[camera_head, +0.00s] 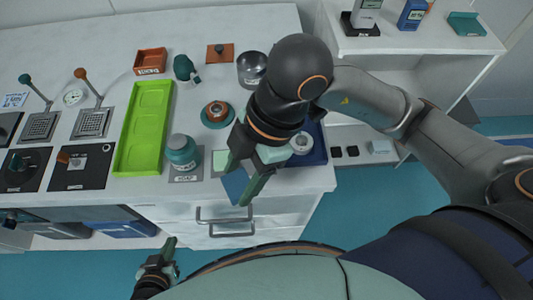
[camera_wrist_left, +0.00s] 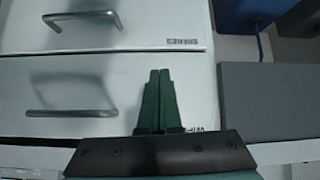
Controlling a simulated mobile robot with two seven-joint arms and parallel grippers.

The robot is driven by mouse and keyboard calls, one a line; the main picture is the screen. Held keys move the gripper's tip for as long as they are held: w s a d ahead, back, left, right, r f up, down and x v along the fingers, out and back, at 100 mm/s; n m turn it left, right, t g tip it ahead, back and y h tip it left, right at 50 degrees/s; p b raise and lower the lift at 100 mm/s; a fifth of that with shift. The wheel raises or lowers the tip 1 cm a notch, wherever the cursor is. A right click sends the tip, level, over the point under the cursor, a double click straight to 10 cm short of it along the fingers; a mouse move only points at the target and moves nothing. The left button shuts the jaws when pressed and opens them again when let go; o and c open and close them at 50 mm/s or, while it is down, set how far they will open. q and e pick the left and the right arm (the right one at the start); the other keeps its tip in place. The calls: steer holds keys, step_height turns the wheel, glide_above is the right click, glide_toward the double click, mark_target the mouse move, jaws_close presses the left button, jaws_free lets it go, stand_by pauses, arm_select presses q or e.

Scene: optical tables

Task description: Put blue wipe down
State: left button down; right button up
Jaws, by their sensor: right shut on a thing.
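The blue wipe (camera_head: 235,185) is a flat dark blue piece at the front edge of the white counter. My right gripper (camera_head: 241,180) reaches down over the counter's front and is shut on the wipe, with the wipe between its green fingers. Part of the wipe is hidden by the fingers; I cannot tell whether it touches the counter. My left gripper (camera_head: 170,246) is low in front of the drawers, away from the wipe. In the left wrist view its green fingers (camera_wrist_left: 157,80) are together with nothing between them.
A teal jar (camera_head: 182,152), a light green pad (camera_head: 219,160) and a dark blue tray (camera_head: 316,148) are close to the right gripper. A lime green tray (camera_head: 145,125) lies further left. Drawer handles (camera_head: 225,219) stick out below the counter edge.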

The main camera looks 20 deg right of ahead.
steer(key=w+d+f, duration=0.2)
steer(key=w, duration=0.1)
steer(key=w+d+f, duration=0.2)
steer(key=w+f, duration=0.1)
steer(key=w+d+f, duration=0.2)
steer(key=w+f, duration=0.1)
steer(key=shift+d, duration=0.3)
steer(key=shift+w+d+f, duration=0.15)
steer(key=shift+w+f, duration=0.1)
steer(key=shift+f, duration=0.1)
arm_select(q)
steer(key=shift+f+b, duration=0.3)
steer(key=shift+f, duration=0.6)
arm_select(e)
steer(key=shift+w+d+f, duration=0.1)
steer(key=shift+f, duration=0.8)
steer(key=shift+w+d+f, duration=0.1)
steer(key=shift+f, duration=0.8)
steer(key=o, duration=1.3)
steer(key=shift+f, duration=0.1)
